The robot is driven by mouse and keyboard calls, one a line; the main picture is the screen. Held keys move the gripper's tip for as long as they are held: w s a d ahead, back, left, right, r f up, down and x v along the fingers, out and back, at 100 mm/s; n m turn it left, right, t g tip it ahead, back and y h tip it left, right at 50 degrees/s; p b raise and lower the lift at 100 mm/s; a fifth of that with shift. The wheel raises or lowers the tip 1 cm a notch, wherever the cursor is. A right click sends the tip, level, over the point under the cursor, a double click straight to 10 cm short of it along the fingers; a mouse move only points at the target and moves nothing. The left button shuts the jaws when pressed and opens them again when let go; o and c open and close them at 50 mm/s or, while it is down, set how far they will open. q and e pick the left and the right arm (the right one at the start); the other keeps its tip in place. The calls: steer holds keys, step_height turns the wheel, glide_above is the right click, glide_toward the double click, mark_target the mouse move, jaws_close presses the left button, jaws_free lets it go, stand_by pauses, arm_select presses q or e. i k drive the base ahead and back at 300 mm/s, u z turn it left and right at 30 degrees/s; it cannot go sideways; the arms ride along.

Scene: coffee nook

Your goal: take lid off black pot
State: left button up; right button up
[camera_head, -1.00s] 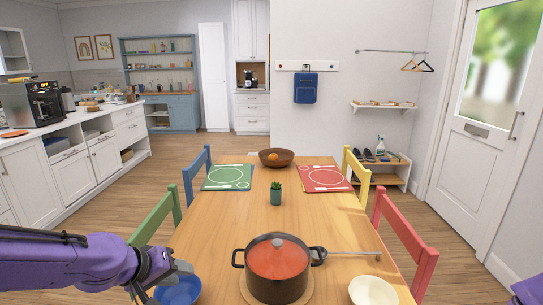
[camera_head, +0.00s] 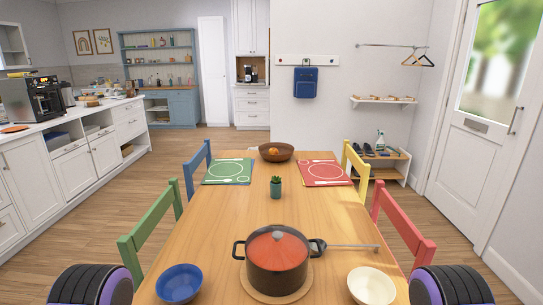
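The black pot (camera_head: 277,270) stands upright on a round wooden trivet (camera_head: 252,293) at the near middle of the table, with a handle on its left and right. Its lid (camera_head: 262,248) rests on top, showing orange-red with a small pale knob in the middle; I cannot tell whether it is clear glass over orange contents. Neither gripper shows. Only black-and-purple rounded parts of my arms show at the bottom left and bottom right, apart from the pot.
A blue bowl (camera_head: 179,284) stands left of the pot, a cream bowl (camera_head: 371,286) right. A ladle (camera_head: 350,246) lies at the pot's right handle. Beyond are a small potted plant (camera_head: 276,187), green mat (camera_head: 228,171) and red mat (camera_head: 325,173). Chairs flank the table (camera_head: 225,225).

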mark_target(274, 248)
steer(key=k, duration=0.5)
steer(key=u, duration=1.6)
steer(key=i, duration=0.7)
steer(key=z, duration=1.15)
